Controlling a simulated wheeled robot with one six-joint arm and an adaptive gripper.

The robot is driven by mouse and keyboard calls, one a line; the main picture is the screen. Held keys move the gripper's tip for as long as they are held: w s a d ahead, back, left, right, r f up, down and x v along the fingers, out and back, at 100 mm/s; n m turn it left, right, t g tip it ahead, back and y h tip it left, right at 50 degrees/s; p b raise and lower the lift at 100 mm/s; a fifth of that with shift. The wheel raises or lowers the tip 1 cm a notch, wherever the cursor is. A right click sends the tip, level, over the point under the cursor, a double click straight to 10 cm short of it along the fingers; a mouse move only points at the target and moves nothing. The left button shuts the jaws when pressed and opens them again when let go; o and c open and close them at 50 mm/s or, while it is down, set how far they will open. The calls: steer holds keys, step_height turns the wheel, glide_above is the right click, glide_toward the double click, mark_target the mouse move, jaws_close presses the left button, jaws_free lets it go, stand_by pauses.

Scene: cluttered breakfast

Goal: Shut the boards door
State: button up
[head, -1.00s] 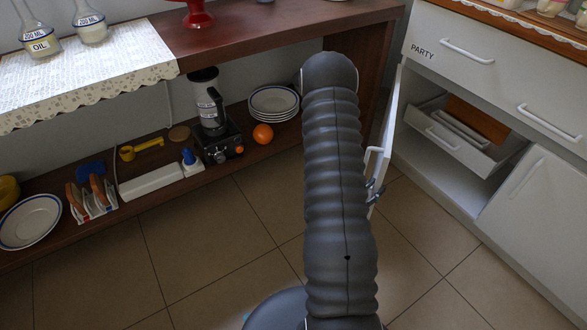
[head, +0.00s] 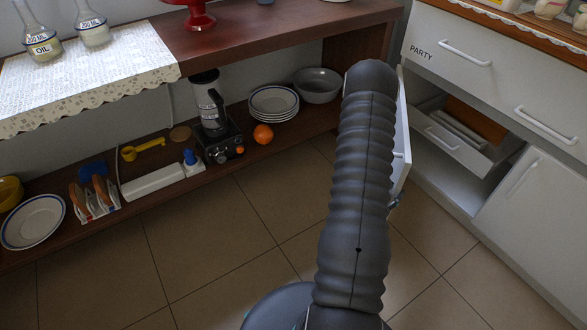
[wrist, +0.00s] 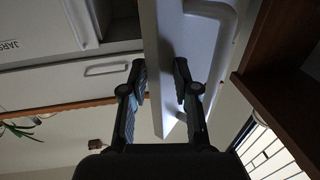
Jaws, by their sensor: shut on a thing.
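The white door (head: 403,140) stands open at the left of the cabinet's lower compartment, seen nearly edge-on and partly behind my arm in the head view. Its panel (wrist: 165,60) and curved handle (wrist: 222,45) show in the wrist view. My gripper (wrist: 158,78) has one finger on each side of the panel near its edge and is shut on the door. In the head view, only a small part of my gripper (head: 396,200) shows beyond my arm. No boards label is readable.
A pulled-out inner drawer (head: 450,140) holds flat brown and white pieces inside the open compartment. The PARTY drawer (head: 455,60) is above it. A low wooden shelf with a grey bowl (head: 317,84), plates (head: 273,102) and an orange (head: 263,134) lies left. Tiled floor is clear.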

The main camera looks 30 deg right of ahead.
steer(key=shift+s+d, duration=0.2)
steer(key=shift+s, duration=0.05)
steer(key=shift+s+d+b, duration=0.35)
steer(key=shift+s+d, duration=0.7)
steer(key=shift+d, duration=0.3)
steer(key=shift+s+d+b, duration=0.35)
steer(key=shift+s+d, duration=0.7)
steer(key=shift+d, duration=0.25)
steer(key=o, duration=1)
steer(key=shift+c, duration=0.2)
steer(key=shift+a, duration=0.15)
